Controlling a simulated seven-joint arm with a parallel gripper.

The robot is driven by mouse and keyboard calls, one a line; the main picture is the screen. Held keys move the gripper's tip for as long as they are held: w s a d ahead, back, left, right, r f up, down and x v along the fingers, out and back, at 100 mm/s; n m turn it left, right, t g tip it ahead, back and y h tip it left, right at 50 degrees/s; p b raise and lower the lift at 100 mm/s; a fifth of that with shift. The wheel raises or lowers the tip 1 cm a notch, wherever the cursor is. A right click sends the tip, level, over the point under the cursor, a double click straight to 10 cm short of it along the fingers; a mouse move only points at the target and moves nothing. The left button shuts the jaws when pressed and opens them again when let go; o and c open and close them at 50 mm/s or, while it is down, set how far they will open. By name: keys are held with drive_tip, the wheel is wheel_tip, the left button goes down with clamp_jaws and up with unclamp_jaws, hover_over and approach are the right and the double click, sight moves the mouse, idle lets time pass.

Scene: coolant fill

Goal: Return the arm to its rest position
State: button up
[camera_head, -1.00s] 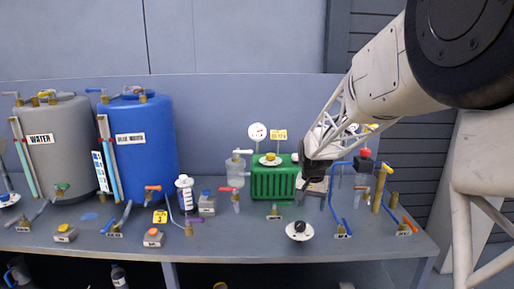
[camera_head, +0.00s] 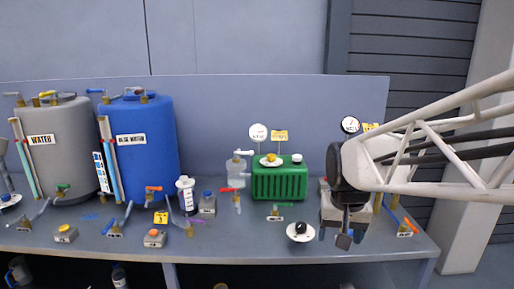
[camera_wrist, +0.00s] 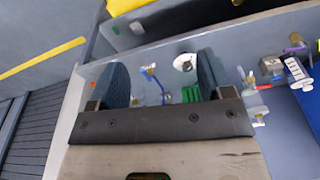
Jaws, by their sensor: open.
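My gripper (camera_head: 342,233) is at the right of the bench in the head view, pointing down, with my arm reaching in from the right edge. In the wrist view my gripper (camera_wrist: 162,82) shows two dark fingers spread wide apart with nothing held between them. In the head view it covers part of the pipework on the right end of the bench. I cannot tell its exact height over the bench.
The bench (camera_head: 270,250) carries a grey water tank (camera_head: 68,150), a blue tank (camera_head: 145,155) and a green radiator block (camera_head: 279,184). A white disc with a black knob (camera_head: 300,231) lies just left of my gripper. Several valves and small boxes stand along the front.

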drive_tip(key=s+f+n, duration=0.1)
drive_tip(key=s+f, duration=0.1)
drive_tip(key=s, duration=1.4)
drive_tip(key=shift+s+n+t, duration=0.3)
drive_tip(key=shift+t, duration=0.1)
